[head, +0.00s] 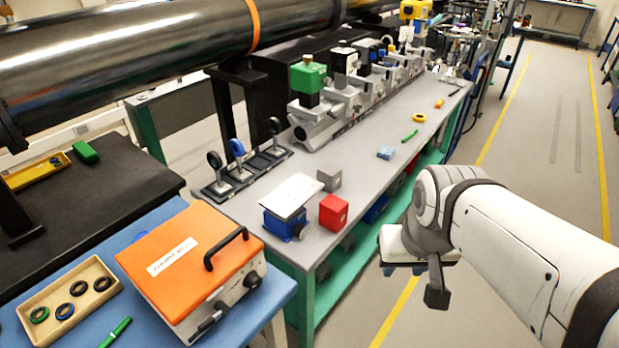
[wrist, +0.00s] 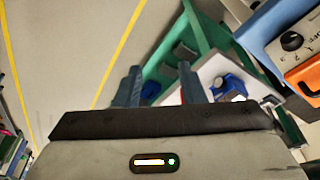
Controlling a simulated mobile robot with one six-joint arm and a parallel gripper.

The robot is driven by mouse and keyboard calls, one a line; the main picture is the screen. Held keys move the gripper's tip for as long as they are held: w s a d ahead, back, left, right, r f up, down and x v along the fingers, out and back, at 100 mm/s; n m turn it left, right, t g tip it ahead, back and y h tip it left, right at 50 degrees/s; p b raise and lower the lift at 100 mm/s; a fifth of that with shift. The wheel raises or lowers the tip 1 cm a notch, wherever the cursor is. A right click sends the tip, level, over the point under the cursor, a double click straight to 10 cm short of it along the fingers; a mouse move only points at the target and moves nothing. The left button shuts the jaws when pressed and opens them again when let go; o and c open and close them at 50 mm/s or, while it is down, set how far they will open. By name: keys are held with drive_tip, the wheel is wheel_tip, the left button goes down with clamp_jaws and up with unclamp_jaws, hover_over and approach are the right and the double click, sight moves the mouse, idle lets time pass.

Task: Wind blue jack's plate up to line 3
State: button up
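The blue jack (head: 285,226) stands near the front end of the grey bench, with a white plate (head: 291,196) on top that looks slightly tilted. A small knob shows on its right side. Its lines are too small to read. In the wrist view the blue jack (wrist: 228,87) appears beyond and right of the fingers. My gripper (head: 436,285) hangs right of the bench, over the floor, well apart from the jack. In the wrist view the two fingers of my gripper (wrist: 159,80) stand apart with nothing between them.
A red block (head: 334,212) stands just right of the jack, and a grey block (head: 329,179) behind it. Lens holders (head: 237,160) stand to the left. An orange-topped box (head: 188,262) sits on the blue table in front. The floor around my gripper is clear.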

drive_tip(key=shift+o, duration=0.7)
drive_tip(key=o, duration=0.3)
drive_tip(key=w+f+t+b, duration=0.1)
drive_tip(key=w+f, duration=0.1)
drive_tip(key=w, duration=0.1)
drive_tip(key=w+d+f+n+t+h+b, duration=0.1)
drive_tip(key=w+f+b, duration=0.1)
drive_tip(key=w, duration=0.1)
drive_tip(key=w+d+f+n+t+b, duration=0.1)
drive_tip(key=w+f+b, duration=0.1)
drive_tip(key=w, duration=0.1)
drive_tip(key=shift+w+f, duration=0.1)
drive_tip(key=shift+w, duration=0.2)
drive_tip(key=shift+o, duration=0.2)
drive_tip(key=n+t+y+b, duration=0.4)
drive_tip(key=n+y+b, duration=0.6)
drive_tip(key=n+y, duration=0.15)
approach(303, 232)
drive_tip(key=w+a, duration=0.1)
drive_tip(key=a, duration=0.1)
drive_tip(key=shift+h, duration=0.55)
drive_tip(key=b+x, duration=0.1)
drive_tip(key=x, duration=0.6)
drive_tip(key=shift+w+f, duration=0.15)
drive_tip(key=c, duration=1)
